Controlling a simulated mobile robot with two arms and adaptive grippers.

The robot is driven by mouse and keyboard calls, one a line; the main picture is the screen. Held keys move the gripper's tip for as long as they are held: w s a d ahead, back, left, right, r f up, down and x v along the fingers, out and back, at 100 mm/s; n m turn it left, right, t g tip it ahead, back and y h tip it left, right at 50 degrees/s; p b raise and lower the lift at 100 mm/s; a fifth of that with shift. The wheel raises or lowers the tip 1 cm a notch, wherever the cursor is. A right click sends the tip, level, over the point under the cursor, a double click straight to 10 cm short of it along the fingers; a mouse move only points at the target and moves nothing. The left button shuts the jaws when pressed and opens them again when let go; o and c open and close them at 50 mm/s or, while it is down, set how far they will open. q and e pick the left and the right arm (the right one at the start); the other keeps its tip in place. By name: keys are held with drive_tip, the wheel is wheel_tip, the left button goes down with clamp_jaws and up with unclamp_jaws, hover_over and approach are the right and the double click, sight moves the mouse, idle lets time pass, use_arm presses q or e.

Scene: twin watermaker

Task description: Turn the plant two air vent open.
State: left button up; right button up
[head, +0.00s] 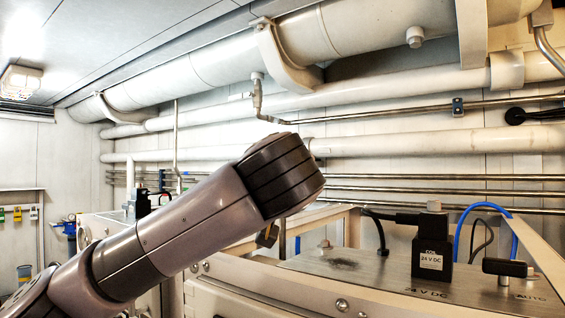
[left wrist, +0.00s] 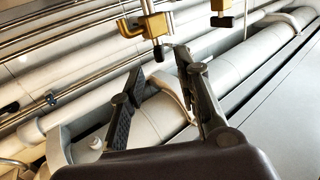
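In the left wrist view, a brass fitting with a black end (left wrist: 150,27) hangs at the top, just past my fingertips. A second brass fitting with a black end (left wrist: 221,14) is to its right at the top edge. No label shows which is the plant two air vent. My left gripper (left wrist: 158,67) is open, its two dark fingers apart with nothing between them. The fingertips appear close to the first fitting; I cannot tell whether they touch it. In the head view my left arm comes in from the lower left and hides that gripper. My right gripper is not in view.
Large white pipes (head: 225,62) and thin metal pipes run along the wall. At right, a metal panel (head: 340,268) carries a black 24 V DC connector (head: 432,250), a black switch handle (head: 504,267) and cables. My left arm passes close to this cabinet.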

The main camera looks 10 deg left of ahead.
use_arm(q)
drive_tip(key=p+x, duration=0.2)
drive_tip(key=x, duration=0.3)
drive_tip(key=shift+w+a+r, duration=0.1)
drive_tip(key=shift+w+r, duration=0.05)
drive_tip(key=shift+w, duration=0.25)
drive_tip(key=shift+w+a, duration=0.1)
drive_tip(key=shift+w, duration=0.5)
drive_tip(key=shift+s, duration=0.1)
drive_tip(key=shift+c, duration=0.4)
clamp_jaws()
